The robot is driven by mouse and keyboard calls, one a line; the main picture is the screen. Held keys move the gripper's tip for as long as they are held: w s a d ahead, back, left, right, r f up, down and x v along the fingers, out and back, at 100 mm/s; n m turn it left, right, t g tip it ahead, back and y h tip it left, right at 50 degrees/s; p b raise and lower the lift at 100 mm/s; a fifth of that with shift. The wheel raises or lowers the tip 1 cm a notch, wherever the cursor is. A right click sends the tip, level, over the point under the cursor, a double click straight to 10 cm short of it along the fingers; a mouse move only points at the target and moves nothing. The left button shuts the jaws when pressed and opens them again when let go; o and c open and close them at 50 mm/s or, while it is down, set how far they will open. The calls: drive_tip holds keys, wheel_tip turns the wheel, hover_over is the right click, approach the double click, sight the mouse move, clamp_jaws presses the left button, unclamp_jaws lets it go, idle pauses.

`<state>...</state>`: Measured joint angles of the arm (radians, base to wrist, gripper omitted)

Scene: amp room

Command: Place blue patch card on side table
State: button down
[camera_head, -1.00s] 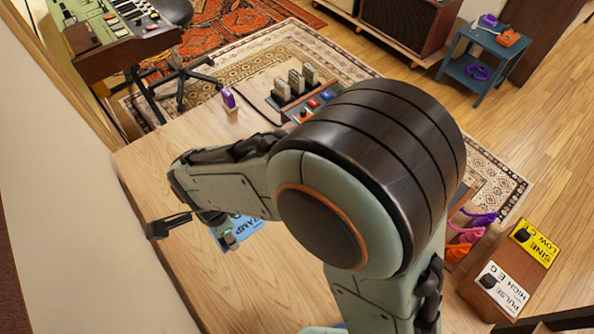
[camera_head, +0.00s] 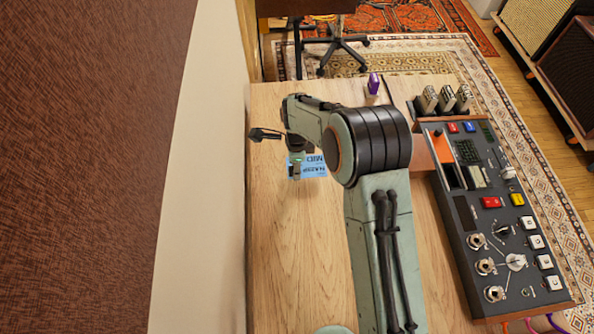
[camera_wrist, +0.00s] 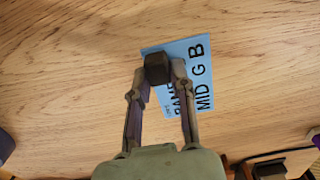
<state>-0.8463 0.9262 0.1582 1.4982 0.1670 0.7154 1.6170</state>
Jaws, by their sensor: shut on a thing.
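The blue patch card (camera_head: 314,166) shows beside my gripper (camera_head: 295,168) over the wooden desk. In the wrist view the blue card (camera_wrist: 199,79) carries black print, including "MID G" and "B", and has a dark block-shaped handle (camera_wrist: 158,68). My gripper (camera_wrist: 161,74) is shut on that handle, one finger on each side. The fingers hide part of the print. I cannot tell how far the card is above the desk. The side table is not in either current view.
The wooden desk (camera_head: 290,255) has clear room in front of the card. A dark console (camera_head: 495,215) with knobs and buttons stands right of my arm. A purple object (camera_head: 373,84) stands at the desk's far edge. A pale wall (camera_head: 200,200) borders the left.

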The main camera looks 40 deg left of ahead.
drive_tip(key=shift+a+f, duration=0.1)
drive_tip(key=shift+f, duration=1.55)
drive_tip(key=shift+f, duration=0.15)
drive_tip(key=c, duration=1)
unclamp_jaws()
wheel_tip(320, 180, up, 12)
drive_tip(key=shift+r, duration=0.2)
